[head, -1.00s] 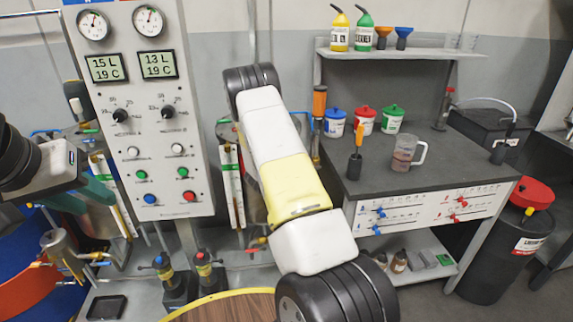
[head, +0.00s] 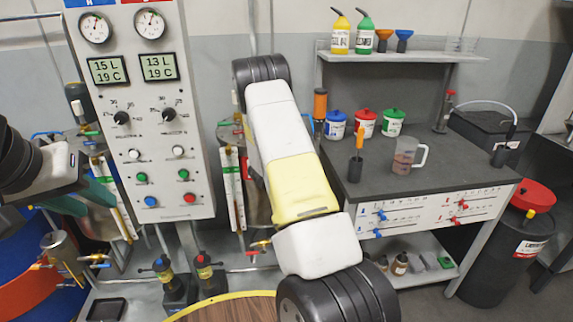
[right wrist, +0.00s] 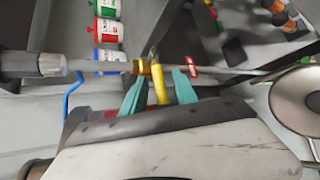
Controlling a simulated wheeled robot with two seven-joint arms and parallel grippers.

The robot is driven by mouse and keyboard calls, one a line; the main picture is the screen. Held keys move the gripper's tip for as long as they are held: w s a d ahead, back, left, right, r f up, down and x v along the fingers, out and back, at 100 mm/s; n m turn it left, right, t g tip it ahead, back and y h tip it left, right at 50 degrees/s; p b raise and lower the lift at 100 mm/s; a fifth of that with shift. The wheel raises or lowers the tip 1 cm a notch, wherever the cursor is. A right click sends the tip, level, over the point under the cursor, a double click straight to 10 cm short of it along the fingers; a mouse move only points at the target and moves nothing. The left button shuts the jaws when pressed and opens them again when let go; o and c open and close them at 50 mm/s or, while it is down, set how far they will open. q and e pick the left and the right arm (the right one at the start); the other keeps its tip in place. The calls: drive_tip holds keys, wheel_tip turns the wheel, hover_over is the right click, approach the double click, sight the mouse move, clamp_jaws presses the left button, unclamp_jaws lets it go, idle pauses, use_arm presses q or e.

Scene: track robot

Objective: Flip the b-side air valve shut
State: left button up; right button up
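In the right wrist view, a yellow lever (right wrist: 160,84) hangs from a brass valve body (right wrist: 142,68) on a grey pipe. The teal fingers of my right gripper (right wrist: 158,93) stand apart on either side of this lever, with gaps showing. A small red handle (right wrist: 190,66) is just right of them. No b-side label is readable on the valve. In the head view my right arm hides its own gripper. A red-handled fitting (head: 259,246) shows left of that arm. My left gripper (head: 98,196) is teal, at the panel's lower left; its fingertips are not clear.
The control panel (head: 150,205) with gauges and knobs stands left of centre. A grey workbench (head: 440,160) with jars and a beaker (head: 404,158) is at right. A round wooden top with a yellow rim (head: 195,305) is at the front. A dark drum (head: 490,265) stands far right.

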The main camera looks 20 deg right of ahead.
drive_tip(key=v, duration=0.7)
drive_tip(key=shift+s+a, duration=0.2)
drive_tip(key=shift+a, duration=0.1)
drive_tip(key=shift+r, duration=0.1)
